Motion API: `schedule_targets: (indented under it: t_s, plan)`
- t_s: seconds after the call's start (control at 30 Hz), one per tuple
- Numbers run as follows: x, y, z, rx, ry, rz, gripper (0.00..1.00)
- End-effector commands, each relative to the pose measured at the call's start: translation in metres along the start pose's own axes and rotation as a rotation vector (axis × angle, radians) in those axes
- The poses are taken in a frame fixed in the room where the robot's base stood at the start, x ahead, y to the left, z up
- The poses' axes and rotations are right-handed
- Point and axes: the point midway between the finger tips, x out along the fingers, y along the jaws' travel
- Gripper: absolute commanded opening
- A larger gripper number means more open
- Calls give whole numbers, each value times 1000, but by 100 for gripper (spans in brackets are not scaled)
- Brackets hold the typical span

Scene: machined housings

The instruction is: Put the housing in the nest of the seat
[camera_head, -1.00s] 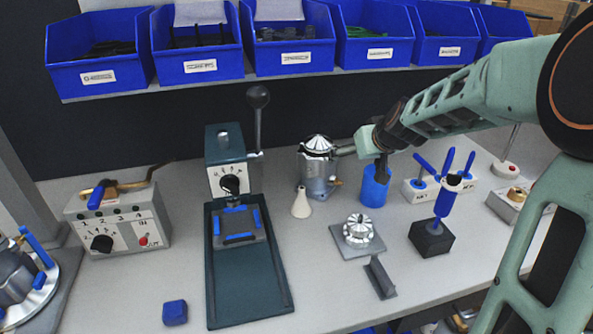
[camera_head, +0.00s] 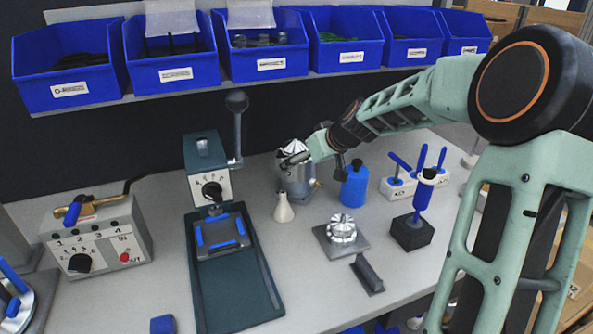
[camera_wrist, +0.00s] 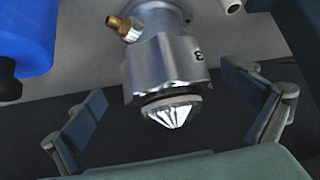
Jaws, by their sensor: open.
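A silver metal housing (camera_head: 297,177) with a finned conical top stands upright at the back of the bench, behind a small white cone. In the wrist view the housing (camera_wrist: 165,65) shows a brass side fitting and a dark mark. My gripper (camera_head: 297,157) is at its top. In the wrist view my gripper (camera_wrist: 164,85) is open, one finger on each side of the housing, with gaps visible. A teal press-like fixture (camera_head: 262,305) has a blue-edged square pad on its base. A finned silver piece (camera_head: 341,229) sits on a grey plate (camera_head: 355,250). I cannot tell which is the seat.
A blue canister (camera_head: 354,187) stands close right of the housing; the white cone (camera_head: 284,208) is close in front. A blue-handled tool (camera_head: 422,197) stands in a black block. A control box (camera_head: 100,238) is at left. Blue bins (camera_head: 268,63) hang above the back.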

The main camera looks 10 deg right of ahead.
Motion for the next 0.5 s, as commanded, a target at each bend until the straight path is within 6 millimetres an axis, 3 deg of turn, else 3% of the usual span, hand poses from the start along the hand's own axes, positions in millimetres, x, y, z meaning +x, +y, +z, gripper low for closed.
schedule_targets:
  t_s: [0.17,0.5]
  plan:
    - [9,-1,0,0,0,0,100]
    - [50,-5,0,-1,0,-1,100]
